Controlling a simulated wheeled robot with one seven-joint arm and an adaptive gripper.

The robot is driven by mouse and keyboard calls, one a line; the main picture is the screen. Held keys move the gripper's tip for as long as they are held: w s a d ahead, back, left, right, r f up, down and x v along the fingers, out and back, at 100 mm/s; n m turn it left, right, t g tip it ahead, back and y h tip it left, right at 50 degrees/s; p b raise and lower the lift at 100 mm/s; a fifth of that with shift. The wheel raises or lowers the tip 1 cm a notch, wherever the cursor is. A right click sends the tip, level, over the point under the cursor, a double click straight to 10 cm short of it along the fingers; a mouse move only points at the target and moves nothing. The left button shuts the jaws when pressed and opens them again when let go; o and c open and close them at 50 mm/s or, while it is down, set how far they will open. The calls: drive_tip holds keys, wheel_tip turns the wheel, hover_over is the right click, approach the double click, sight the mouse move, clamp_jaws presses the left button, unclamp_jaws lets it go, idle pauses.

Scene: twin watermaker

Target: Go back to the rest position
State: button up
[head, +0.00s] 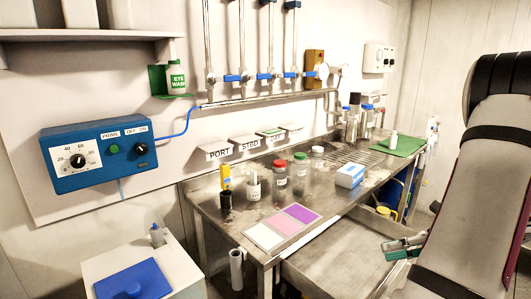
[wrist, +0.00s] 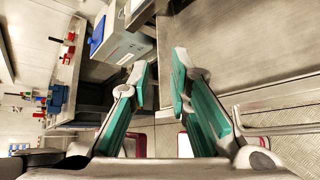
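My gripper (wrist: 160,82) is open in the wrist view, its two green-padded fingers apart with nothing between them. In the head view my gripper (head: 403,246) shows in part at the lower right, beyond the right front part of the steel bench, next to my large grey arm link. The link hides some of what lies behind it. The gripper holds no object.
The steel bench (head: 225,211) carries jars, a blue-and-white box (head: 349,176), coloured cards (head: 282,226) and a green mat (head: 397,146). A blue control box (head: 98,152) hangs on the wall. A white cabinet (head: 107,265) stands at the lower left.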

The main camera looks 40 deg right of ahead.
drive_tip(key=w+a+r+n+g+p, duration=0.1)
drive_tip(key=w+a+r+n+g, duration=0.2)
drive_tip(key=a+n, duration=0.35)
drive_tip(key=w+a+r+n+g+p, duration=0.1)
drive_tip(key=w+a+r+n+g, duration=0.1)
drive_tip(key=a+r+n, duration=0.4)
drive_tip(key=w+a+r+n+g+p, duration=0.2)
drive_tip(key=a+r+n+g, duration=0.1)
drive_tip(key=a+n, duration=0.4)
drive_tip(key=s+a+r+n+t+h+p, duration=0.1)
drive_tip(key=s+a+r+n+h+p, duration=0.1)
drive_tip(key=a+n, duration=0.6)
drive_tip(key=s+a+r+n+h+p, duration=0.2)
drive_tip(key=s+a+r+n+h, duration=0.3)
drive_tip(key=n, duration=0.8)
drive_tip(key=s+a+r, duration=0.1)
drive_tip(key=a, duration=0.2)
drive_tip(key=shift+t, duration=0.4)
